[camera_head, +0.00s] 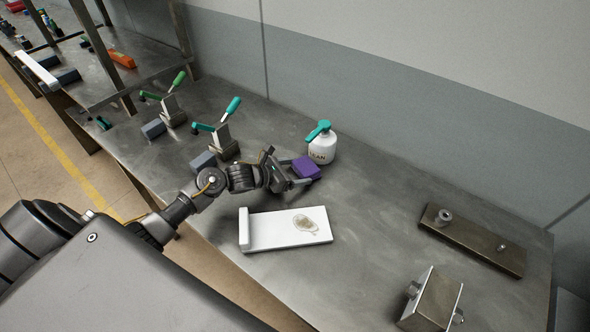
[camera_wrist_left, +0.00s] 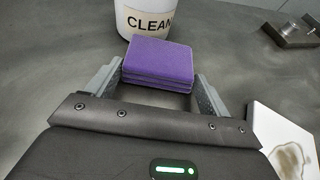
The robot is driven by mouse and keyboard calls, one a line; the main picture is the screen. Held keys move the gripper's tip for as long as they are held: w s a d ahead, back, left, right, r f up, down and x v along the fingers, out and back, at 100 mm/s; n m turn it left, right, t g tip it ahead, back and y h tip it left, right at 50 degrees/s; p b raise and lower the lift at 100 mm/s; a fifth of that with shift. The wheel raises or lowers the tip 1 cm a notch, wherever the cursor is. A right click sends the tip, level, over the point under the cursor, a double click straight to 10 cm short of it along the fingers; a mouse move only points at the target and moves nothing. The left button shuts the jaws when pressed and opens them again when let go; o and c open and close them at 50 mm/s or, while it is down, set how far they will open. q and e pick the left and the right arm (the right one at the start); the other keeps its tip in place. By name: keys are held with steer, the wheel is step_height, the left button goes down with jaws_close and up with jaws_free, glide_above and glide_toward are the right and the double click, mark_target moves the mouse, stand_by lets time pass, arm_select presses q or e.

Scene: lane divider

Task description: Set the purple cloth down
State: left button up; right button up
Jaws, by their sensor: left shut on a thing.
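The purple cloth (camera_head: 306,168) is a folded, layered block at the end of my left arm in the head view. In the left wrist view the cloth (camera_wrist_left: 158,64) sits between the two fingers of my left gripper (camera_wrist_left: 157,90), just in front of the white bottle. My left gripper (camera_head: 288,174) is shut on the cloth, over the metal table (camera_head: 375,200). I cannot tell whether the cloth touches the table. My right gripper is not in view.
A white spray bottle (camera_head: 322,147) marked CLEAN stands close behind the cloth. A white board (camera_head: 270,228) with a brownish stain lies nearer me. Green-handled clamps (camera_head: 222,138) stand to the left. A metal plate (camera_head: 470,240) with knobs lies right. Bare table lies right of the bottle.

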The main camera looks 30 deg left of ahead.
arm_select(q)
steer(key=shift+f, duration=0.1)
steer(key=o, duration=0.9)
steer(key=shift+s+a, duration=0.2)
steer(key=shift+s, duration=0.05)
steer(key=b+v, duration=0.2)
steer(key=v, duration=0.8)
steer(key=shift+s+a+b, duration=0.2)
steer(key=shift+b, duration=0.15)
steer(key=shift+s+a+r, duration=0.2)
steer(key=shift+s+r, duration=0.15)
steer(key=shift+r, duration=0.05)
